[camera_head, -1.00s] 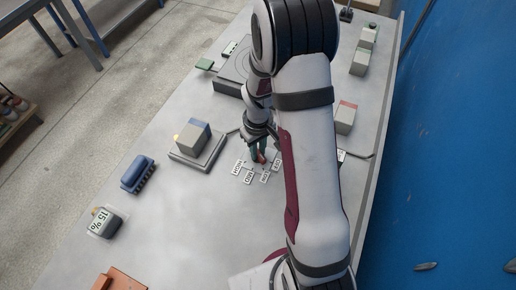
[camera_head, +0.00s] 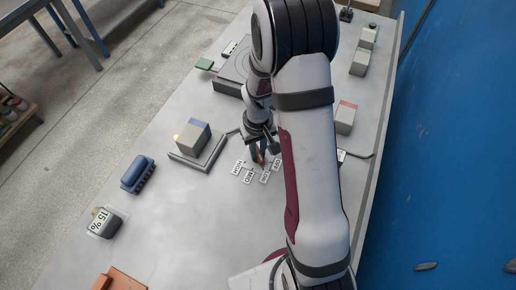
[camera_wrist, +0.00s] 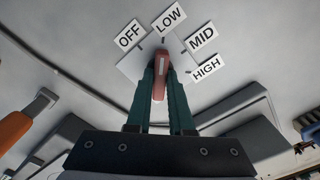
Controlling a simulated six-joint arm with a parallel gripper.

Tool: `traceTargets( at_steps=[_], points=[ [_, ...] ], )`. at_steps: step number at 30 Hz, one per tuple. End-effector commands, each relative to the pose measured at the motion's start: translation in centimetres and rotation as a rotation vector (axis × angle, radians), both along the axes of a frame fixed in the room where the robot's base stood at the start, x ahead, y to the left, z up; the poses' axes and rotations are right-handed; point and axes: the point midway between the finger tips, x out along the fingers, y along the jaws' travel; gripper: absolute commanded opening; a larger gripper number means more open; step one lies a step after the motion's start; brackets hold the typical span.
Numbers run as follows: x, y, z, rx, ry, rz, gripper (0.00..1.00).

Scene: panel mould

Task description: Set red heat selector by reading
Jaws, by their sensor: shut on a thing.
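The red heat selector (camera_wrist: 161,80) is a long, narrow knob on a pale plate, with the labels OFF (camera_wrist: 129,35), LOW (camera_wrist: 168,17), MID (camera_wrist: 203,38) and HIGH (camera_wrist: 206,68) fanned around it. My gripper (camera_wrist: 161,82) is shut on the knob, its two green fingers on either side. In the wrist view the knob's far end points at about the LOW mark. In the head view my gripper (camera_head: 259,155) is over the dial, and the knob is mostly hidden. A small display (camera_head: 103,222) at lower left reads 15 %.
A grey and blue block on a base (camera_head: 190,140) stands left of the dial, with a blue ribbed part (camera_head: 138,174) further left. An orange part (camera_head: 120,281) lies at the bottom. Bare table (camera_head: 180,225) lies between.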

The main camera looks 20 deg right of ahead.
Motion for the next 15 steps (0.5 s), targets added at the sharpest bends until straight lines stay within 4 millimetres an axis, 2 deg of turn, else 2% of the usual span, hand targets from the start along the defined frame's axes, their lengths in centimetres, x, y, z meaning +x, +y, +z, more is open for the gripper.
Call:
traceTargets(
  at_steps=[1,5,6,15],
  points=[
    [-0.06,-0.01,0.04,0.000,0.002,-0.001,0.23],
    [-0.04,-0.01,0.03,0.000,0.001,0.000,0.47],
    [-0.04,-0.01,0.02,0.000,0.001,0.000,0.50],
    [0.00,0.00,0.27,0.000,0.000,0.000,0.50]
  ],
)
